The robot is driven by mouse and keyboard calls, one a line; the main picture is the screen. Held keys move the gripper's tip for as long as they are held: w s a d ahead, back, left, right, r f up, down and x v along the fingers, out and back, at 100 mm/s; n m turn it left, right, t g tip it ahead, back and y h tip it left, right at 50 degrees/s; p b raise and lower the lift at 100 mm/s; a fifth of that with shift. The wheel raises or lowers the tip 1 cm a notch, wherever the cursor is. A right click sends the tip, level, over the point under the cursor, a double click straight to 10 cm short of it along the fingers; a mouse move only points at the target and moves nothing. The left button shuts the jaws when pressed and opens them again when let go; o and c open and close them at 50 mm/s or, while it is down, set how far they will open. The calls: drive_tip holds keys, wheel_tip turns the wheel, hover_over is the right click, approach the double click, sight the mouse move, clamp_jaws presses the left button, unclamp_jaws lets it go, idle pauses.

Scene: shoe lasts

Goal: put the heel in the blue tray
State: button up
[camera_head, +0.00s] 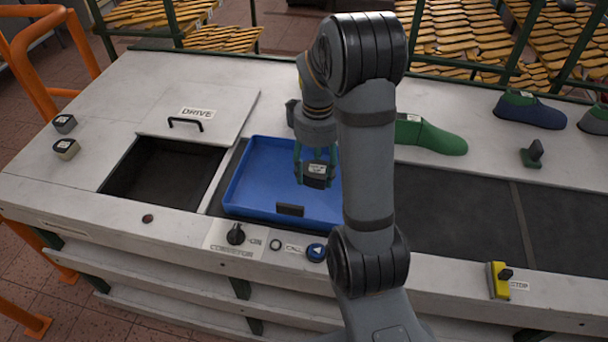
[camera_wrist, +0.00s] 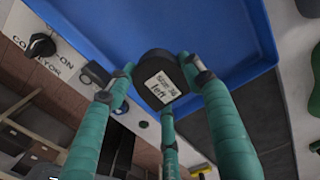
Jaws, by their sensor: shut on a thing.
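The heel (camera_head: 314,182) is a small dark block with a white label. In the wrist view the heel (camera_wrist: 160,80) shows a label that seems to read size 36, left. My gripper (camera_head: 316,166) has green fingers and is shut on the heel, holding it over the right part of the blue tray. The blue tray (camera_head: 250,180) is a shallow tray set on the conveyor. Its blue surface (camera_wrist: 160,28) fills the top of the wrist view. The heel appears to be above the tray floor; the exact gap is hard to tell. My arm hides the tray's right end.
A dark block (camera_head: 290,210) sits at the tray's front edge. An open dark bin (camera_head: 160,172) lies left of the tray. Green (camera_head: 430,137) and blue (camera_head: 530,110) shoe lasts stand along the back. Knobs and buttons (camera_head: 236,234) line the front edge. The dark belt at right is clear.

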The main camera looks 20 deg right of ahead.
drive_tip(key=w+f, duration=0.1)
drive_tip(key=w+a+p, duration=0.1)
drive_tip(key=w, duration=0.1)
drive_tip(key=w+f, duration=0.1)
drive_tip(key=shift+w+a+f, duration=0.25)
drive_tip(key=shift+a+f, duration=0.05)
drive_tip(key=shift+f, duration=0.05)
drive_tip(key=shift+w+a+f+p, duration=0.15)
drive_tip(key=shift+w+f+p, duration=0.15)
drive_tip(key=shift+w+f, duration=0.1)
wheel_tip(320, 180, down, 3)
drive_tip(key=shift+f+p, duration=0.1)
drive_tip(key=shift+p, duration=0.4)
drive_tip(key=shift+f, duration=0.35)
drive_tip(key=shift+f+b, duration=0.25)
drive_tip(key=shift+b, duration=0.1)
drive_tip(key=o, duration=1.1)
drive_tip(key=shift+r, duration=0.1)
drive_tip(key=shift+o, duration=0.7)
